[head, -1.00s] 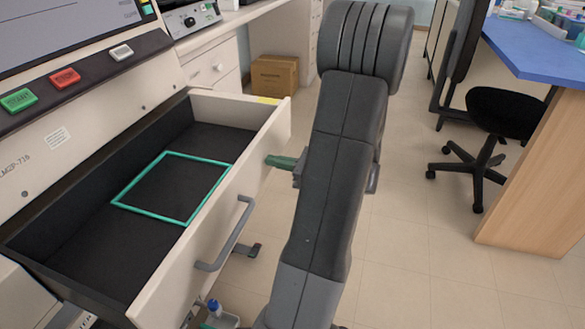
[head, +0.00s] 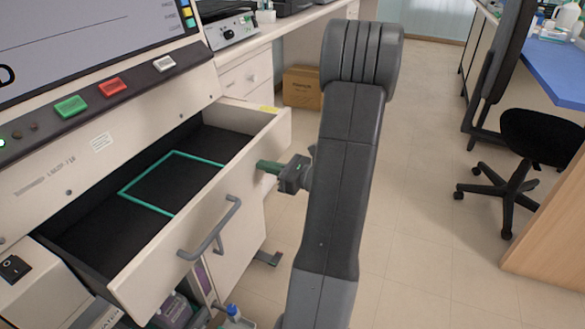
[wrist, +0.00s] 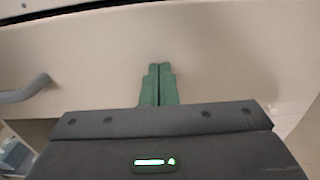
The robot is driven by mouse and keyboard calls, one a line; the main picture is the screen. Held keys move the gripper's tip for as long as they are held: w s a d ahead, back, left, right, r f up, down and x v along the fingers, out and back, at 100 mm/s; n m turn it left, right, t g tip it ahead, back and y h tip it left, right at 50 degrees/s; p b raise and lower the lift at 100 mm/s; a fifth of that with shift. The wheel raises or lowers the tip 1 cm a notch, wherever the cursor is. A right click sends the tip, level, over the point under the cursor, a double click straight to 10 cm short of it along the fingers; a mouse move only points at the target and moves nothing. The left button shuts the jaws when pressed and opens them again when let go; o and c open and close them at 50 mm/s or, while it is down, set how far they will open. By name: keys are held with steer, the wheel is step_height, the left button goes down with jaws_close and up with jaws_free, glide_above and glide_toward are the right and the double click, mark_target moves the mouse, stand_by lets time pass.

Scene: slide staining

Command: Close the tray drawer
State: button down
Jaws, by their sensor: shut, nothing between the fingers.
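The tray drawer (head: 240,180) is pulled out of the cream machine. Its dark inside is empty except for a teal square outline (head: 150,208) on its floor. A grey bar handle (head: 212,230) is on the drawer front and also shows at the left of the wrist view (wrist: 24,92). My gripper (head: 262,166) has green fingers that are shut and empty. It is at the drawer front, up and right of the handle. In the wrist view the fingertips (wrist: 159,68) point at the plain cream front panel. I cannot tell whether they touch it.
The machine has green (head: 71,107), red (head: 112,87) and white (head: 164,63) buttons above the drawer. Bottles (head: 176,308) stand below the drawer. A cardboard box (head: 302,87) and a black chair (head: 535,150) are on the floor.

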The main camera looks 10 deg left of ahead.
steer(key=p+x, duration=0.1)
steer(key=x, duration=1.2)
steer(key=shift+f, duration=0.1)
steer(key=shift+w+a, duration=0.15)
steer(key=shift+a, duration=0.05)
steer(key=shift+r, duration=0.25)
steer(key=shift+d, duration=0.1)
steer(key=shift+d+f, duration=0.1)
steer(key=shift+d, duration=0.15)
steer(key=p+v, duration=0.1)
steer(key=v, duration=1.2)
steer(key=shift+s+d+p, duration=0.25)
steer(key=shift+s+p, duration=0.05)
steer(key=shift+a+f, duration=0.1)
steer(key=b, duration=0.2)
glide_toward(227, 155)
steer(key=a+r, duration=0.1)
steer(key=a, duration=0.1)
steer(key=s+a+r, duration=0.1)
steer(key=a, duration=0.2)
steer(key=a+r, duration=0.1)
steer(key=a, duration=0.1)
steer(key=shift+s+a+r, duration=0.3)
steer(key=shift+a, duration=0.05)
